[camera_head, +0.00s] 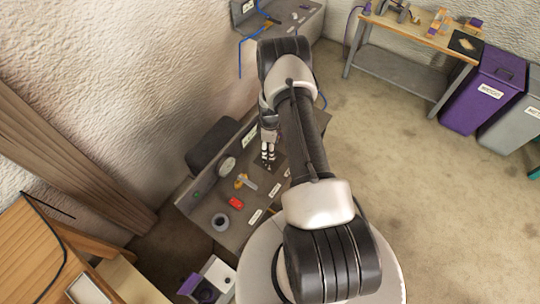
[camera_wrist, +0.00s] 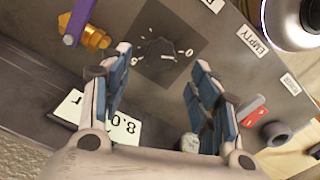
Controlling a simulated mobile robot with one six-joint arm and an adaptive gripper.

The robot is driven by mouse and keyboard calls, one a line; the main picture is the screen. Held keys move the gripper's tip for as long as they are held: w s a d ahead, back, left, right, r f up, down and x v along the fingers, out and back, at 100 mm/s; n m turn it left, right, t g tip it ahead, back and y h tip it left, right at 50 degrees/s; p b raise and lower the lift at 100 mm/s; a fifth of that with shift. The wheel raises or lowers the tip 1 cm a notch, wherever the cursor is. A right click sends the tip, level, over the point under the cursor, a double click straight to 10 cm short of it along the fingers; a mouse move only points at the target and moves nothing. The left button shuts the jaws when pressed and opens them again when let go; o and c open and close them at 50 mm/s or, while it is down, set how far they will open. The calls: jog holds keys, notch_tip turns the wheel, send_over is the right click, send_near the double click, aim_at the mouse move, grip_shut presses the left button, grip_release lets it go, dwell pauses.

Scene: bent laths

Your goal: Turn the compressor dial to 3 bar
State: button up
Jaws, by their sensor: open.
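The compressor dial (camera_wrist: 156,50) is a dark knob on a dark square plate in the wrist view, with white marks around it, including a 0 at the right. Its exact setting is too small to read. My gripper (camera_wrist: 162,58) is open, one finger on each side of the dial in the picture. I see nothing between the fingers. Whether they touch the dial cannot be told. In the head view my gripper (camera_head: 267,160) hangs over the grey panel (camera_head: 205,205), near the dark plate.
A brass valve (camera_wrist: 94,38) with a purple handle, a red switch (camera_wrist: 256,111) and a dark round fitting (camera_wrist: 276,133) stand out around the dial. A white label (camera_wrist: 98,116) shows partly as "8.0". A round gauge (camera_head: 227,165) stands on the panel. Open floor lies right.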

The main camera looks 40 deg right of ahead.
notch_tip(320, 180, down, 6)
jog(key=shift+f+b, duration=0.1)
jog(key=shift+b, duration=0.45)
jog(key=c, duration=1.1)
